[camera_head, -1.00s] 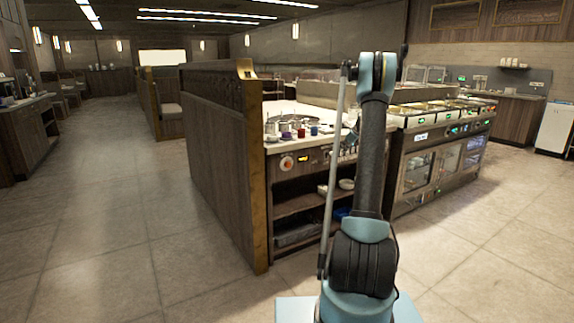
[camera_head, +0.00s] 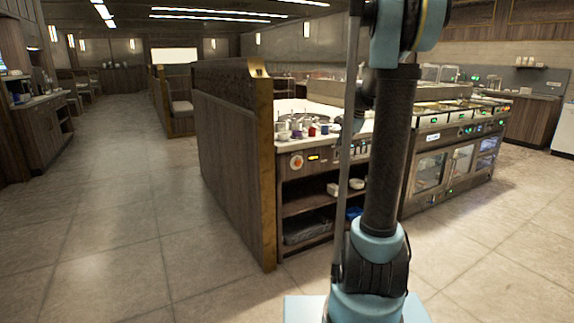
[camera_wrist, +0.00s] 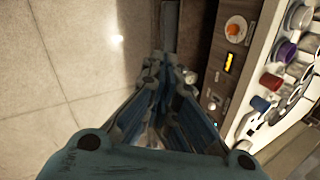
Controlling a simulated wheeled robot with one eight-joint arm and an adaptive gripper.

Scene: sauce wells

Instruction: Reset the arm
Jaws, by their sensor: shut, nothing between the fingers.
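My gripper (camera_wrist: 165,75) shows in the wrist view with its two blue-grey fingers drawn together and nothing between them. It points toward the floor beside the front of the sauce counter (camera_wrist: 225,60). In the head view my arm stands upright in front of the counter (camera_head: 312,167), and my gripper cannot be made out there. The counter top carries several sauce wells and small containers with red, blue and purple parts, which show at the right of the wrist view, apart from my gripper.
A wooden partition (camera_head: 232,150) with a brass-coloured edge stands left of the counter. A row of cooking units (camera_head: 455,165) stands to the right. Shelves with white bowls (camera_head: 345,186) are under the counter. The tiled floor (camera_head: 110,230) on the left is clear.

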